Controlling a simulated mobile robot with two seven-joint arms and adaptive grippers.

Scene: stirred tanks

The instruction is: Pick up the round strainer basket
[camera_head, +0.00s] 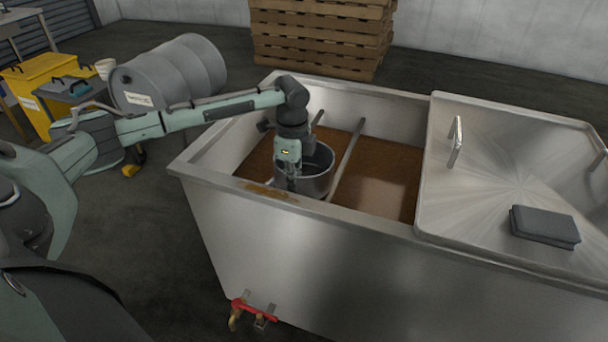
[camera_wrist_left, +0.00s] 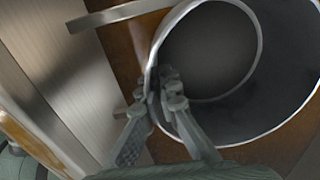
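The round strainer basket (camera_head: 318,176) is a grey metal cylinder, open at the top, standing in brown liquid in the open left part of the steel tank. My left gripper (camera_head: 292,185) reaches down at its near left rim. In the left wrist view the basket (camera_wrist_left: 215,50) fills the upper right. The left gripper (camera_wrist_left: 160,95) has one finger outside the wall and one inside, tips close together on the rim. The far fingertip contact is partly hidden. My right gripper is not in view.
The steel tank (camera_head: 300,245) has a bar (camera_head: 346,160) crossing its opening right of the basket. A lid with a handle (camera_head: 455,142) and a dark grey block (camera_head: 544,226) covers the right part. Wooden pallets (camera_head: 320,38) are stacked behind.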

